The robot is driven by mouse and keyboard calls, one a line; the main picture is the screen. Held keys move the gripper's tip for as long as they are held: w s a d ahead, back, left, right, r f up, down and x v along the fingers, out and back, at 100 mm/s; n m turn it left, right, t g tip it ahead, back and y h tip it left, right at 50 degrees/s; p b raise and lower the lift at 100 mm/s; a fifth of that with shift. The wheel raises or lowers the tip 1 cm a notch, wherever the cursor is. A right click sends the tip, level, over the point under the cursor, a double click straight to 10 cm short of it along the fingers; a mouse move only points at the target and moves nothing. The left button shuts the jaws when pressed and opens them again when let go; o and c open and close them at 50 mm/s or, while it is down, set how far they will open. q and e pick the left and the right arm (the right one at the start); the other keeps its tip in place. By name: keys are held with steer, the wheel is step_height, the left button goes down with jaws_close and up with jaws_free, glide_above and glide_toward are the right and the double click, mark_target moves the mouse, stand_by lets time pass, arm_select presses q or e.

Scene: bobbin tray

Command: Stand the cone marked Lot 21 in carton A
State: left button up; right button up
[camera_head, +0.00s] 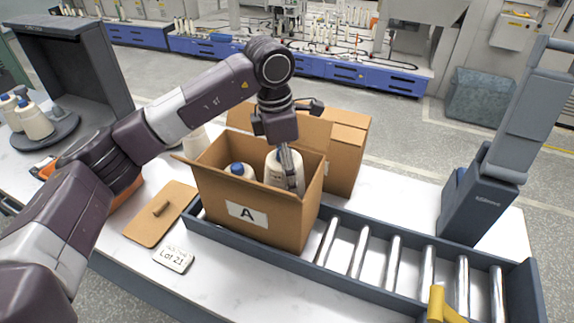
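Carton A (275,222) is an open brown box with a white "A" label, standing on the roller conveyor. Inside it, a cone with a blue tip (238,169) stands at the left. A second cream cone (276,172) is in the right part, its base hidden by the carton wall. My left gripper (290,172) points down into the carton in front of this second cone. Its fingers overlap the cone, so I cannot tell whether they grip it. A card reading "Lot 21" (173,258) lies on the table. I cannot read a lot mark on either cone. My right gripper is not in view.
Another brown carton (347,150) stands behind carton A. A brown board with a small peg (160,212) lies left of it. Several cones stand on a dark round stand (50,138) at far left. Bare rollers (395,262) extend right, below a grey post device (487,195).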

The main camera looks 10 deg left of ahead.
arm_select(q)
step_height(320, 180, down, 9)
steer(key=b, duration=0.6)
steer(key=shift+r, duration=0.1)
steer(key=o, duration=1.6)
steer(key=shift+c, duration=0.2)
steer(key=r, duration=0.4)
steer(key=a+r, duration=0.1)
steer(key=r, duration=0.7)
steer(key=shift+s+a, duration=0.15)
steer(key=shift+s, duration=0.15)
